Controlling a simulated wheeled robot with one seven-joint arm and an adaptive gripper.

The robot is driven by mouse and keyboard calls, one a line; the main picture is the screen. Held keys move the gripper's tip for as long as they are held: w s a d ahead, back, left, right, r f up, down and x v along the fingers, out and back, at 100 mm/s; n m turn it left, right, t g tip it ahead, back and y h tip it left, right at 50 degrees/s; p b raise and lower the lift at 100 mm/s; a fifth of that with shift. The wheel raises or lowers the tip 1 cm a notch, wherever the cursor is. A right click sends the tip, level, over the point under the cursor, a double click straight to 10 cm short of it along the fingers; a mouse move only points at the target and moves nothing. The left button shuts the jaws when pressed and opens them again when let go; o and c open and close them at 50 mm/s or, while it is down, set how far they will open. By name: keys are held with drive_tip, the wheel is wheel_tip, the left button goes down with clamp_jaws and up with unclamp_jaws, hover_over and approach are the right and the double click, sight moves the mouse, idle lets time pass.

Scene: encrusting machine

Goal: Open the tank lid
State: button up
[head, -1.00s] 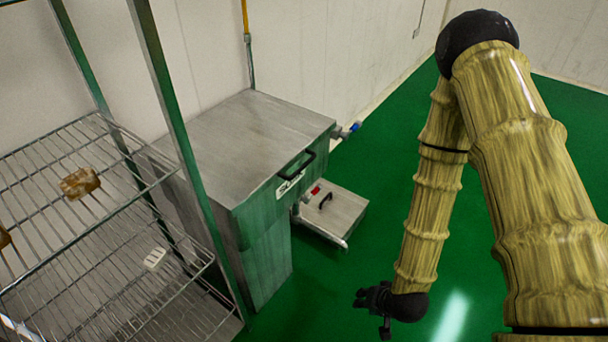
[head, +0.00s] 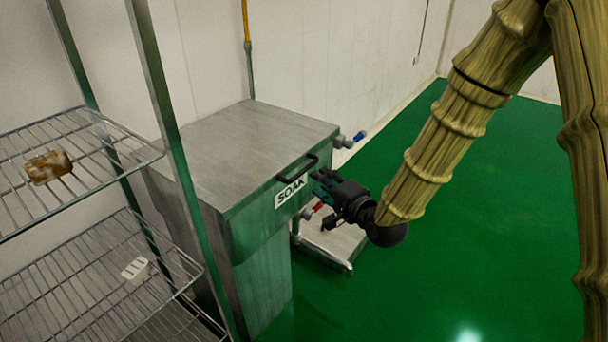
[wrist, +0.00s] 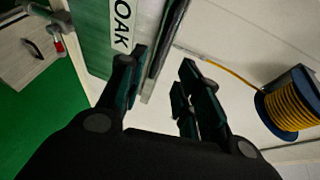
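The metal tank (head: 245,245) stands against the wall in the head view, with its flat grey lid (head: 240,150) closed on top. A black bar handle (head: 297,168) sits at the lid's front edge, above a white "SOAK" label (head: 290,190), which also shows in the wrist view (wrist: 123,25). My gripper (head: 320,182) is just in front of and to the right of the handle. In the wrist view my gripper (wrist: 163,68) is open, its two fingers apart and nothing held. A dark bar, apparently the handle (wrist: 168,40), lies ahead between the fingers; contact cannot be told.
A wire shelf rack (head: 85,180) stands at the left, with a brown block (head: 48,167) and a white item (head: 135,269) on it. A low metal box (head: 335,240) and valves (head: 350,140) are beside the tank. The green floor (head: 490,220) at right is clear.

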sight(306, 171)
drive_tip(key=x, duration=1)
drive_tip(key=shift+s, duration=0.1)
clamp_jaws()
